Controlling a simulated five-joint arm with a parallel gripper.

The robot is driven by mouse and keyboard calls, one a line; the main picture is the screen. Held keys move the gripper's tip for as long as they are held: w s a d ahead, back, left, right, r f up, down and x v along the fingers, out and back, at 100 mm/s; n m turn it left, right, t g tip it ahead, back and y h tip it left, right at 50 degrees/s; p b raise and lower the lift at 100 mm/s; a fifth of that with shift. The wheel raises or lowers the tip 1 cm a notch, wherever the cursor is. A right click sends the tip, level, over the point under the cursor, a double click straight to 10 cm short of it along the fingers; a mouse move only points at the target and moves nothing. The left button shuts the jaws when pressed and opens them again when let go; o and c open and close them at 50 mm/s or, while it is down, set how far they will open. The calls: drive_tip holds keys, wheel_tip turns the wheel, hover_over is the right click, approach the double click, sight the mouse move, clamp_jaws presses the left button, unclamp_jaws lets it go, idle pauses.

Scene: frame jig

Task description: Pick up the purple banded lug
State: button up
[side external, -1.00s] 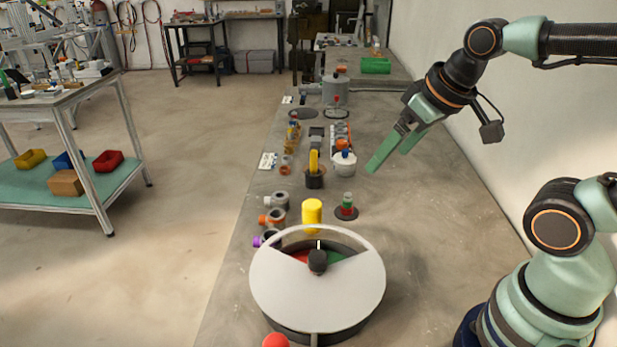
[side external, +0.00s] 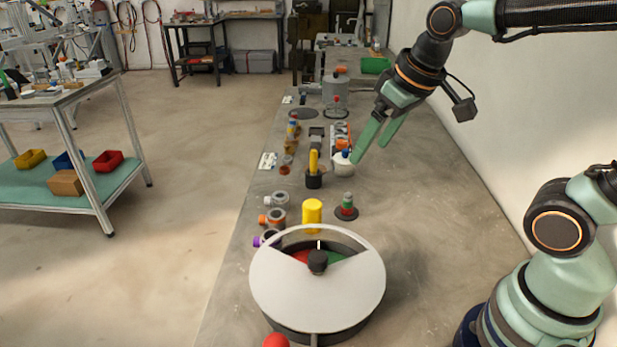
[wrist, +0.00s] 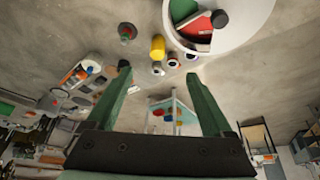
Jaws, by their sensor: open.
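The purple banded lug (side external: 264,240) lies on the bench at the left edge, a grey ring-shaped part with a purple end, partly hidden by the large round dial (side external: 318,290). A similar orange-ended lug (side external: 272,218) and a white-ended lug (side external: 277,202) lie in a row behind it. My gripper (side external: 370,152) is open and empty, high above the bench, up and right of the lug and apart from it.
A yellow cylinder (side external: 312,215) stands right of the lugs. A red-and-green stacked piece (side external: 347,206) stands further right. A black holder with a yellow handle (side external: 314,172) and a white pot (side external: 343,165) stand behind. The bench's right side is clear.

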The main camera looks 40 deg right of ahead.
drive_tip(key=w+a+f+n+g, duration=0.25)
drive_tip(key=w+a, duration=0.25)
drive_tip(key=w, duration=0.4)
drive_tip(key=n+g, duration=0.1)
drive_tip(key=g, duration=0.1)
hover_over(269, 236)
drive_tip(key=s+a, duration=0.1)
wheel_tip(269, 236, down, 10)
drive_tip(key=f, duration=0.7)
drive_tip(key=shift+s+f, duration=0.2)
drive_tip(key=shift+w+d+f, duration=0.1)
drive_tip(key=shift+f, duration=1.25)
drive_tip(key=shift+d+f, duration=0.1)
drive_tip(key=shift+f, duration=1.2)
drive_tip(key=shift+c, duration=0.3)
clamp_jaws()
